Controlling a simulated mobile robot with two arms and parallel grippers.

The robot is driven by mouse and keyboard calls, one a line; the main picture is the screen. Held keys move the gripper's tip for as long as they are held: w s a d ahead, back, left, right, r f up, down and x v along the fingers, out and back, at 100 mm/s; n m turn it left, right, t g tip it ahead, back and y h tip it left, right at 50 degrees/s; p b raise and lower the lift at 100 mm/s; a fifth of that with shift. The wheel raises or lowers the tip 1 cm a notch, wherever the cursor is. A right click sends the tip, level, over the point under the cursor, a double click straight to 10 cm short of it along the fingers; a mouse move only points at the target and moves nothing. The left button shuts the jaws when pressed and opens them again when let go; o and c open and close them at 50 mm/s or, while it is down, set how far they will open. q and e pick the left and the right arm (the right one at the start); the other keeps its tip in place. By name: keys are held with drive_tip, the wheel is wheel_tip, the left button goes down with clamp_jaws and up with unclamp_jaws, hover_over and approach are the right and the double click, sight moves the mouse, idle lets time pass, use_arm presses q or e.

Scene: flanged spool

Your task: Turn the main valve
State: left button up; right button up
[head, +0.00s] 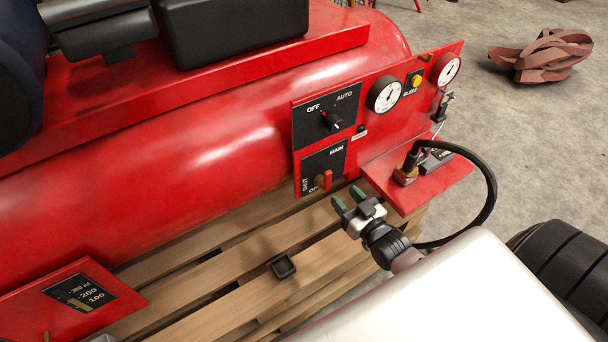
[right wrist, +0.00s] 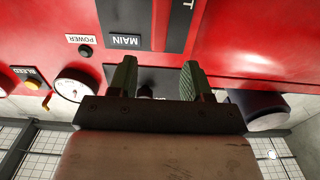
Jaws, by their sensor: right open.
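The main valve has a short red handle (head: 323,180) with a brass-coloured base, on a black plate marked MAIN on the red panel. My right gripper (head: 348,199) is open and empty, just right of and below the handle in the head view, apart from it in the picture. In the right wrist view its two green-padded fingers (right wrist: 157,72) stand apart, and the MAIN label (right wrist: 126,41) shows upside down past their tips. My left gripper is not in view.
Above the valve is an OFF/AUTO knob (head: 333,122). Two gauges (head: 384,94) and a yellow bleed button (head: 416,81) lie to its right. A red shelf (head: 432,186) with a black hose (head: 487,190) juts out near my right gripper.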

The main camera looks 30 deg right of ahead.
sight(330, 179)
drive_tip(key=w+b, duration=0.1)
drive_tip(key=w, duration=0.6)
drive_tip(key=shift+w+a, duration=0.15)
drive_tip(key=shift+a, duration=0.05)
drive_tip(key=shift+w+a+b, duration=0.1)
drive_tip(key=shift+w+b, duration=0.4)
drive_tip(key=shift+w, duration=1)
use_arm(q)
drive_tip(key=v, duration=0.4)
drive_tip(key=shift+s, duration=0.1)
use_arm(e)
clamp_jaws()
